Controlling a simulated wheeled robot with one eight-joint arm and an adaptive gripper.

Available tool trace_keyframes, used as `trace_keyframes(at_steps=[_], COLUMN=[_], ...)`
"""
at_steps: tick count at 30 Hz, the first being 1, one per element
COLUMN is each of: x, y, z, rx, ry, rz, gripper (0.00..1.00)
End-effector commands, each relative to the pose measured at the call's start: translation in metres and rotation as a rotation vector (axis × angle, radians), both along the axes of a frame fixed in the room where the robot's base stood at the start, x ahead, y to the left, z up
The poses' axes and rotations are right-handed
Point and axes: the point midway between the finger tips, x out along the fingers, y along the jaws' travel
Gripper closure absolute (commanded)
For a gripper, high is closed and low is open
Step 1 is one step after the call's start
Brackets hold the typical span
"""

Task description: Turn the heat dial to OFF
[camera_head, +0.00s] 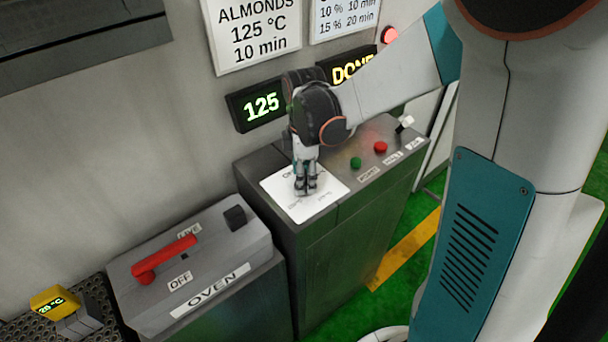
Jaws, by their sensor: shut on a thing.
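My gripper (305,184) points down over the white dial plate (329,188) on top of the grey control cabinet. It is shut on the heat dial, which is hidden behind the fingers. Part of the lettering on the plate shows around the fingers, but it is too small and covered to read the dial's setting. A display (262,104) on the wall behind reads 125. A second display (350,68), partly covered by my arm, reads DONE.
On the cabinet (345,215), right of the plate, are a green button (355,163), a red button (380,147) and a white-tipped switch (405,123). At lower left stands an OVEN box (215,265) with a red lever (165,258). A yellow thermometer (55,302) sits further left.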

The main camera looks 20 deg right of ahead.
Motion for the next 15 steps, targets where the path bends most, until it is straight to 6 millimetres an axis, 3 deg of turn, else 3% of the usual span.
trace_keyframes(at_steps=[15], x=[0.0006], y=[0.0001], z=[0.0003], rx=[0.0], ry=[-0.001], rz=[0.416], gripper=[0.74])
